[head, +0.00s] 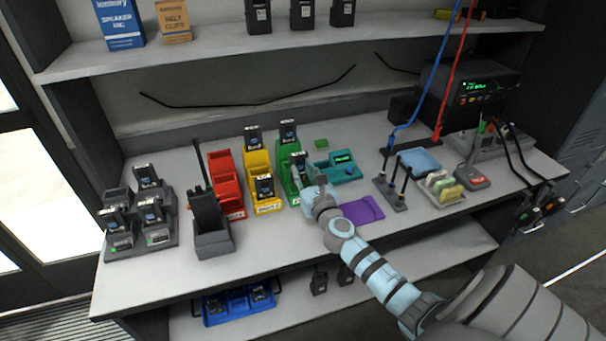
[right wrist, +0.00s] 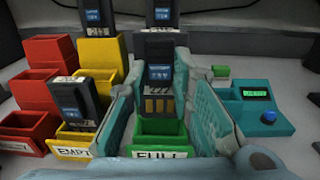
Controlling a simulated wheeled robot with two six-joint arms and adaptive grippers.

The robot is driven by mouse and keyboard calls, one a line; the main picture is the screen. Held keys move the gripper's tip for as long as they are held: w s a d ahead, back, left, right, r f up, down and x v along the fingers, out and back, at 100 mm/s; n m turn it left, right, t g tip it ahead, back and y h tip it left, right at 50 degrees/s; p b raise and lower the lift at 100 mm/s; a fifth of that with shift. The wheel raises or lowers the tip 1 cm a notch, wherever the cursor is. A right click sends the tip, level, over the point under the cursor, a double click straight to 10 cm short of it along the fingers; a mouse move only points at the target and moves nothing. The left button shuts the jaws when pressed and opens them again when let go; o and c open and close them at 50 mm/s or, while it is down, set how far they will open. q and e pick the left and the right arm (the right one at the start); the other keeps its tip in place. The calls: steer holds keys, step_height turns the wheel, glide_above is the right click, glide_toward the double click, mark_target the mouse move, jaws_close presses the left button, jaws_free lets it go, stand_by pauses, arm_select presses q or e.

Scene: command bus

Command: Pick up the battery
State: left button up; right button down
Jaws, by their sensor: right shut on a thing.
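My right gripper (head: 306,180) is at the front green bin on the bench. Its teal fingers (right wrist: 160,100) are shut on a black battery (right wrist: 158,78) with a blue-and-white label and gold contacts. In the head view this battery (head: 298,158) is partly hidden by the gripper. Another black battery (head: 288,131) stands behind it in the rear green bin. My left gripper is not in view.
Yellow bins (head: 268,206) holding batteries and red bins (head: 236,214) stand to the left. A teal tester (head: 348,172) is close on the right, with a purple tray (head: 362,210) in front. A radio (head: 207,212) stands in a charger farther left. A shelf (head: 200,62) runs above.

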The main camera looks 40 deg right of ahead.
step_height(320, 180, up, 23)
steer(key=p, duration=1.4)
